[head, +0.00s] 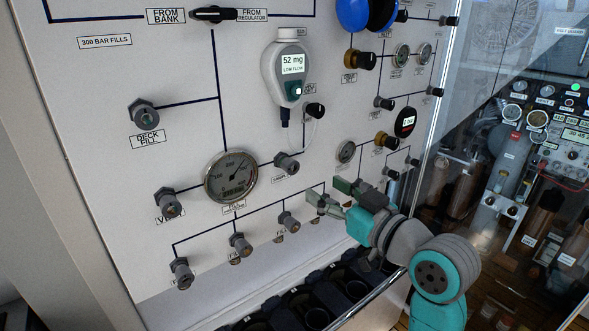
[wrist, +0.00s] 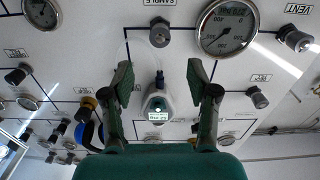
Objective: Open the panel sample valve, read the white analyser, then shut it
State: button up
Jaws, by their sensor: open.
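The white analyser (head: 287,70) hangs on the panel, its lit screen reading "52 mg" and "LOW FLOW". A thin clear tube loops beside it. The sample valve (head: 287,163) is a small grey knob below the analyser, right of the large gauge; I cannot tell whether it is open. My gripper (head: 326,191) is open and empty, in front of the panel, to the right of and below that knob. In the wrist view, the sample valve (wrist: 160,36) sits beyond the fingertips (wrist: 158,67), centred between them and apart. The analyser (wrist: 157,103) shows upside down there, between the fingers.
A large pressure gauge (head: 231,176) is left of the sample valve. Several similar fill knobs (head: 240,245) line the lower panel, one (head: 289,221) near my gripper. Dark cylinders (head: 318,318) stand below. A glass partition (head: 448,110) edges the panel at right.

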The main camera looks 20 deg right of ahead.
aim_at(294, 169)
jog(key=shift+m, duration=0.3)
jog(key=x, duration=1.1)
jog(key=shift+s, duration=0.1)
grip_shut()
